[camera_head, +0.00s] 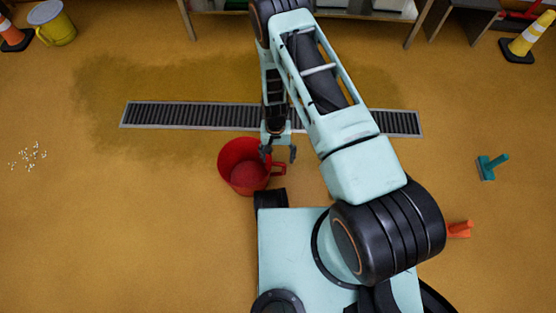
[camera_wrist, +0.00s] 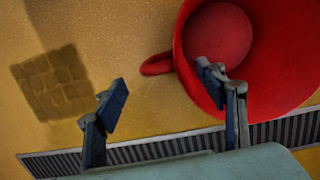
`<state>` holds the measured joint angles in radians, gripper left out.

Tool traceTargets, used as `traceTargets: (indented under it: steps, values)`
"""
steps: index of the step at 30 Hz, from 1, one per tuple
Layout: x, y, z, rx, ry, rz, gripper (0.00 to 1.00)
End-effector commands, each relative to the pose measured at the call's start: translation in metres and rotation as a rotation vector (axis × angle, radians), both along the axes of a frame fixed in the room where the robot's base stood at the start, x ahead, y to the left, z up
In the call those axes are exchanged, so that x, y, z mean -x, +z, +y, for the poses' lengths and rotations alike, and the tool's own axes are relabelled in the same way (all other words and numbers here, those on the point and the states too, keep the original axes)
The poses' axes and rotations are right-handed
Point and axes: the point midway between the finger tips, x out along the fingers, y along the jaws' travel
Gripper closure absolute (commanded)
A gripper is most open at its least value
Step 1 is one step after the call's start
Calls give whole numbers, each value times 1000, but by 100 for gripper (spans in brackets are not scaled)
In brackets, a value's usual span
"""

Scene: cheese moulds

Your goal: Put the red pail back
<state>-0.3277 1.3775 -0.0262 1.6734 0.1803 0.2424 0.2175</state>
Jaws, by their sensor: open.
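The red pail (camera_head: 238,158) stands upright on the floor near the front of my base, its open top facing up. It looks empty, and its side handle (camera_head: 277,169) points right. My gripper (camera_head: 279,154) is open and hangs down by the handle side of the pail. In the wrist view, the red pail (camera_wrist: 279,85) fills the upper right and its handle (camera_wrist: 157,65) shows between the open fingers of my gripper (camera_wrist: 165,92). One finger overlaps the pail's rim in that view; I cannot tell whether it touches.
A floor drain (camera_head: 160,115) runs behind the pail, with a dark patch around it. A yellow pail (camera_head: 55,24) and an orange cone (camera_head: 12,36) are at back left, a yellow cone (camera_head: 527,38) at back right. A teal object (camera_head: 489,168) lies right. White bits (camera_head: 28,156) lie left.

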Motion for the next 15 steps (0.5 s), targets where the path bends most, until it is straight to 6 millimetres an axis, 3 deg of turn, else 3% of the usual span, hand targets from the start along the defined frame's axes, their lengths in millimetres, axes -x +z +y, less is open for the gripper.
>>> traceTargets:
  steps: [1, 6, 15]
  values:
    - [-3, 18, 1, -1, 0, -3, 35]
    - [-7, 51, 2, 0, 0, -1, 35]
    - [-10, 75, 2, 1, 0, 1, 35]
